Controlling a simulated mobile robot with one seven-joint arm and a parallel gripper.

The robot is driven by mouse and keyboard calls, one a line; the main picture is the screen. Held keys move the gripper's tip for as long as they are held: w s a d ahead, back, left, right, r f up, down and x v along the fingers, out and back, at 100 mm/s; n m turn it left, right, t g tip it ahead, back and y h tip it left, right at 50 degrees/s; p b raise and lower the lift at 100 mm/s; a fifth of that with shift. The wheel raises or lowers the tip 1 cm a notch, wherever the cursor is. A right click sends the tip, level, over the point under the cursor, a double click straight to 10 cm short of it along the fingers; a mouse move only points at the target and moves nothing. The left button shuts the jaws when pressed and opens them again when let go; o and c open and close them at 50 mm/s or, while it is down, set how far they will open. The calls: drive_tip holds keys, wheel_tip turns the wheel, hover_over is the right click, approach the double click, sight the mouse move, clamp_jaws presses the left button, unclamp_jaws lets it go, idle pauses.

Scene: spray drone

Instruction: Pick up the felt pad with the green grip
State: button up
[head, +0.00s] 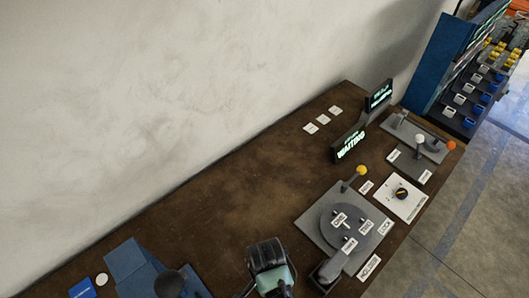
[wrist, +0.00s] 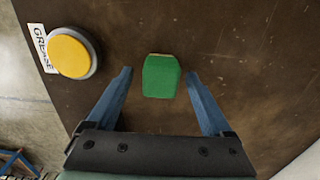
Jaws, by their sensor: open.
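The green grip (wrist: 160,77) is a small green block standing over the dark brown table in the wrist view. The felt pad under it cannot be made out. My gripper (wrist: 158,73) is open, with one blue finger on each side of the green grip and a visible gap on both sides. No contact shows. In the head view my wrist (head: 268,262) is at the bottom centre over the table, and the green grip cannot be seen there.
A yellow round button (wrist: 72,54) with a GREASE label (wrist: 42,48) is left of the grip. In the head view a grey turntable plate (head: 310,228) stands right of my wrist. A blue block (head: 125,258) lies left. The table's middle (head: 240,190) is clear.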

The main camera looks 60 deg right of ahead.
drive_tip(key=shift+f, duration=0.35)
drive_tip(key=shift+c, duration=0.3)
clamp_jaws()
drive_tip(key=shift+r, duration=0.15)
wheel_tip(320, 180, up, 10)
drive_tip(key=shift+f+b, duration=0.1)
drive_tip(key=shift+b, duration=0.2)
